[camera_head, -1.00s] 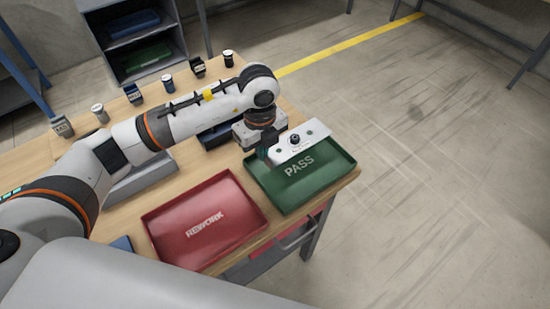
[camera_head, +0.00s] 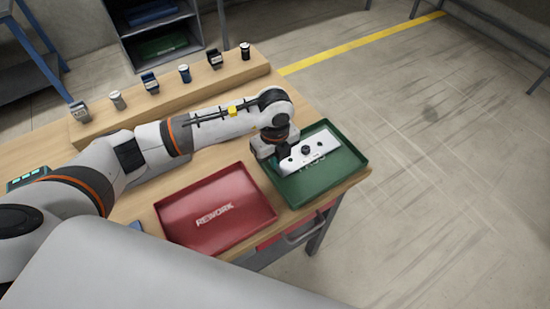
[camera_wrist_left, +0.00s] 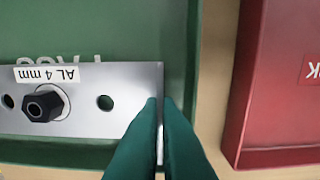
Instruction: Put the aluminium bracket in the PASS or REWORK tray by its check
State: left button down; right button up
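The aluminium bracket (camera_head: 322,152) is a flat pale plate with a dark bolt or stud and holes. In the left wrist view the bracket (camera_wrist_left: 85,118) bears a label reading "AL 4 mm". My left gripper (camera_head: 282,158) is shut on one end of it; its green fingers (camera_wrist_left: 161,102) pinch the plate's edge. The bracket is over the green PASS tray (camera_head: 348,166), partly covering its lettering. I cannot tell whether it touches the tray floor. The red REWORK tray (camera_head: 185,208) is empty, beside the PASS tray. My right gripper is not in view.
A wooden ledge (camera_head: 215,88) along the back of the table carries several small dark, blue and grey parts. A shelf unit (camera_head: 118,28) with blue and green bins stands behind. The table's right edge lies close to the PASS tray; open floor is beyond.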

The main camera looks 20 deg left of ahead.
pick_arm(q)
jog(key=shift+s+f, duration=0.1)
jog(key=shift+f, duration=0.2)
jog(key=c, duration=1.6)
grip_release()
jog(key=shift+c, duration=0.2)
jog(key=shift+r, duration=0.1)
